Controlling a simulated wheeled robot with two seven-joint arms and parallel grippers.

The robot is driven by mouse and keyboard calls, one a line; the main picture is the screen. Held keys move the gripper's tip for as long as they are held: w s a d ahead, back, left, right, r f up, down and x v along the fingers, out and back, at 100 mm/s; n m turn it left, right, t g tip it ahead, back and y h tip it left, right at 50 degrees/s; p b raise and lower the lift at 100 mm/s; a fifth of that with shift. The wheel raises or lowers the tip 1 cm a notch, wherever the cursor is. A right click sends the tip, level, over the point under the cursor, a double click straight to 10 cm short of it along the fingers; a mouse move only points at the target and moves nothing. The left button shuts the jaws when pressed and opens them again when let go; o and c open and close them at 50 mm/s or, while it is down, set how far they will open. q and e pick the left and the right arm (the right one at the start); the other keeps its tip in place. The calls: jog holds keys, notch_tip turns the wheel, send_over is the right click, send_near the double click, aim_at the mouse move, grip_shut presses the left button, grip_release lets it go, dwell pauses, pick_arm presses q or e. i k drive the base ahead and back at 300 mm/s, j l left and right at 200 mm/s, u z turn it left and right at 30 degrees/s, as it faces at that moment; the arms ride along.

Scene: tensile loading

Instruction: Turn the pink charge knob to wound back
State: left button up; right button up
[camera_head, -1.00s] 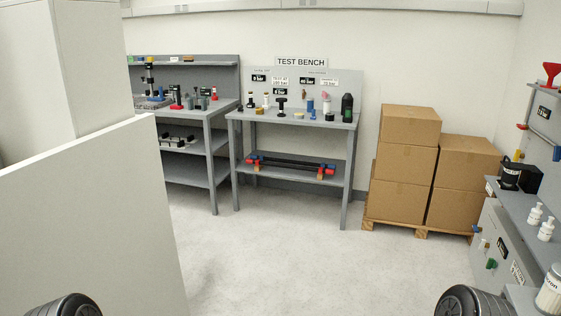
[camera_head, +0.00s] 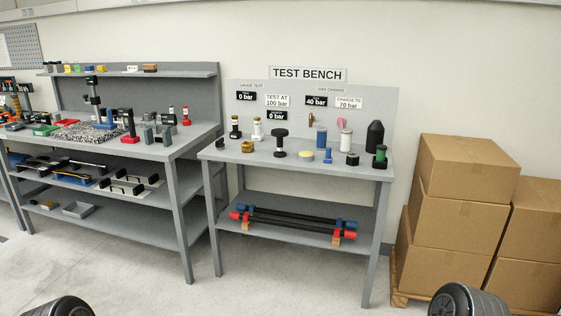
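A small pink knob (camera_head: 341,123) shows on the back panel of the test bench (camera_head: 209,153), right of centre, above a white cylinder. It is too small to read how far it is turned. The test bench stands ahead of me, some way off. Two dark rounded parts of my own arms show at the bottom left and bottom right edges. My grippers themselves are out of view.
Bottles and fittings stand on the bench top. Another workbench (camera_head: 190,131) adjoins on the left. Cardboard boxes (camera_head: 455,215) on a pallet stand right. The floor in front is clear.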

aim_at(341, 122)
jog(key=i+z, duration=0.2)
jog(key=i, duration=0.3)
jog(key=i+j+z, duration=0.25)
jog(key=i, duration=0.25)
jog(key=i+j+z, duration=0.2)
jog(key=i, duration=0.3)
jog(key=i+j, duration=1.1)
jog(key=j, duration=0.25)
jog(key=z, duration=1.85)
